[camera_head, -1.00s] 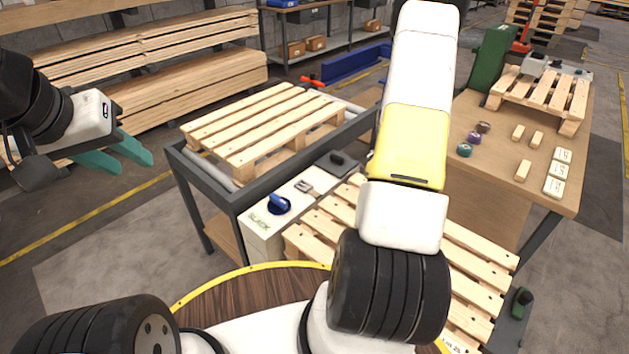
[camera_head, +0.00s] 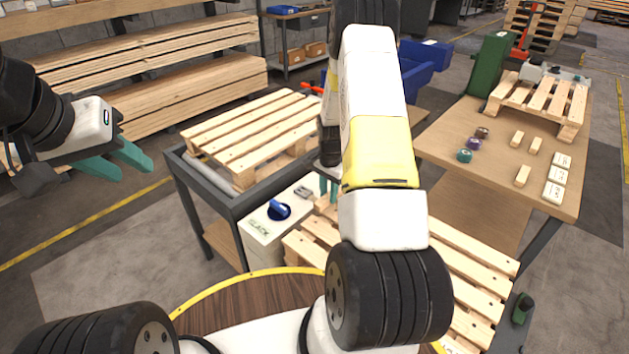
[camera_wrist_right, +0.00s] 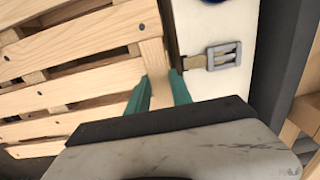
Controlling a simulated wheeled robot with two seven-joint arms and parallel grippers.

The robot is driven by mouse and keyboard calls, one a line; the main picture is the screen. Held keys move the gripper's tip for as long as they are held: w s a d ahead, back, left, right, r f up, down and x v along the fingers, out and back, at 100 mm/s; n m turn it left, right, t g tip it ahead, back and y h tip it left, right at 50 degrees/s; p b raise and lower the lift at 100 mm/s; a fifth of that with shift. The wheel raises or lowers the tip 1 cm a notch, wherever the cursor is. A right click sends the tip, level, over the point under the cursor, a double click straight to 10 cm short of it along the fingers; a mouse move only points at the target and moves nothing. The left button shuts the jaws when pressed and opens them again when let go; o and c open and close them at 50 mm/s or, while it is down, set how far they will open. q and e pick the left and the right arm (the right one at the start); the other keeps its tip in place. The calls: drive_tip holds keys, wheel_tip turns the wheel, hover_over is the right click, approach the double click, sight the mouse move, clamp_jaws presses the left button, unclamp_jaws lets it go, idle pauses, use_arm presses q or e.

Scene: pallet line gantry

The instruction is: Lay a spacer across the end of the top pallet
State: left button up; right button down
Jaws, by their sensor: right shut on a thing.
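My right gripper (camera_head: 328,188) reaches down at the far-left end of the near slatted pallet (camera_head: 462,262), partly hidden behind my right arm. In the right wrist view its teal fingers (camera_wrist_right: 161,90) are shut on a pale wooden spacer (camera_wrist_right: 154,58). The spacer lies at the ends of the slats of a pallet (camera_wrist_right: 75,75), crosswise to them; whether it touches them I cannot tell. My left gripper (camera_head: 122,160) is open and empty in the air at left, its teal fingers apart.
A cream box (camera_head: 262,228) with a blue knob and a metal buckle (camera_wrist_right: 222,56) stands beside the pallet. A dark roller cart (camera_head: 213,183) bears another pallet (camera_head: 255,130). The workbench (camera_head: 455,190) at right holds small wooden blocks (camera_head: 522,175), rolls and white cards.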

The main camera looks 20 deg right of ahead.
drive_tip(key=shift+s+d+f, duration=0.1)
drive_tip(key=shift+d+f, duration=0.1)
drive_tip(key=shift+f, duration=1.25)
drive_tip(key=shift+f, duration=0.15)
drive_tip(key=c, duration=1.1)
unclamp_jaws()
drive_tip(key=shift+c, duration=0.2)
drive_tip(key=s+a+r+n+t, duration=0.1)
drive_tip(key=a+r, duration=0.1)
drive_tip(key=r, duration=1.1)
drive_tip(key=s+a+r+n+t, duration=0.1)
drive_tip(key=s+a+r+n, duration=0.1)
drive_tip(key=r, duration=1)
drive_tip(key=s+a+r+n+t+y, duration=0.1)
drive_tip(key=s+a+r+n, duration=0.3)
drive_tip(key=s+r, duration=0.5)
drive_tip(key=s+a+r+n+t+y, duration=0.1)
drive_tip(key=s+a+r+n+t, duration=0.2)
drive_tip(key=s, duration=1)
drive_tip(key=a+r+n, duration=0.2)
drive_tip(key=a+r, duration=0.1)
drive_tip(key=r, duration=0.2)
drive_tip(key=shift+s+r, duration=0.35)
drive_tip(key=shift+s, duration=0.05)
